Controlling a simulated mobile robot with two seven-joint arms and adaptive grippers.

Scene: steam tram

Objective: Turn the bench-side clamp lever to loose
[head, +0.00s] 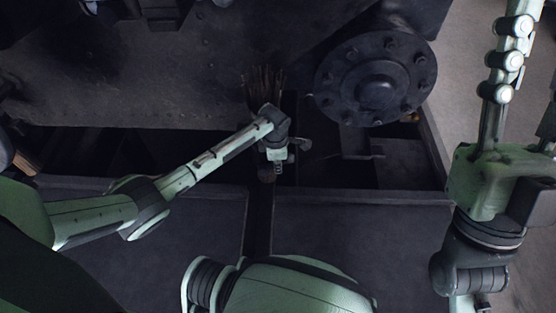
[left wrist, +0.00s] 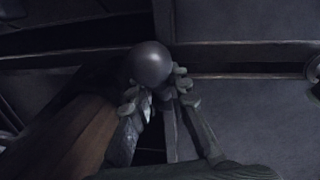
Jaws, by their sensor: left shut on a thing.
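A dark ball knob (left wrist: 150,63), which looks like the end of the clamp lever, sits between the fingertips of my left gripper (left wrist: 156,92) in the left wrist view. The fingers close around it from both sides, and the knob stands out beyond them. In the head view my left gripper (head: 277,160) reaches down over the dark gap below the machine's lower edge. The lever's shaft is mostly hidden by the gripper, and its setting cannot be read. My right arm is at the right, but its fingers do not show.
A big bolted round flange (head: 376,78) is right of the gripper. A brown bristly or slatted thing (head: 262,84) is just above it. A dark riveted plate (head: 110,80) lies at the upper left. Flat dark panels (head: 150,225) lie below. A brown board (left wrist: 80,130) is close beside the left fingers.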

